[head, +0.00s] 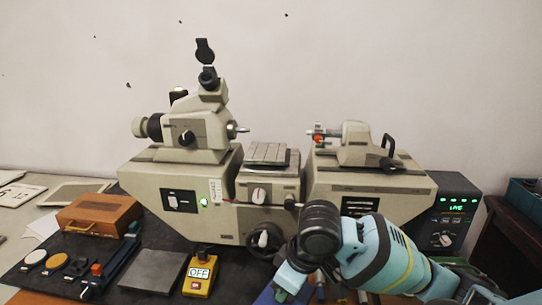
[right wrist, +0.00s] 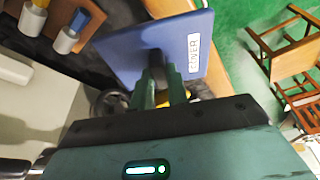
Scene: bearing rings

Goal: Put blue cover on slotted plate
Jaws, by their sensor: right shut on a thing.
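The blue cover (right wrist: 125,45) is a flat blue plate with a white label that seems to read COVER, seen in the right wrist view. My right gripper (right wrist: 160,82) is shut on the dark handle on its face. In the head view a blue edge of the cover (head: 268,293) shows at the bottom, partly hidden by my right arm. The slotted plate (head: 266,153) is a pale grooved block on the middle of the machine, bare on top. The cover is in front of and below it, apart from it. My left gripper is out of view.
The machine's left head (head: 190,125) and right tailstock (head: 358,145) flank the plate. A yellow OFF switch box (head: 199,284), a grey slab (head: 150,272) and a wooden box (head: 100,214) lie at left. A control box (head: 446,212) stands at right.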

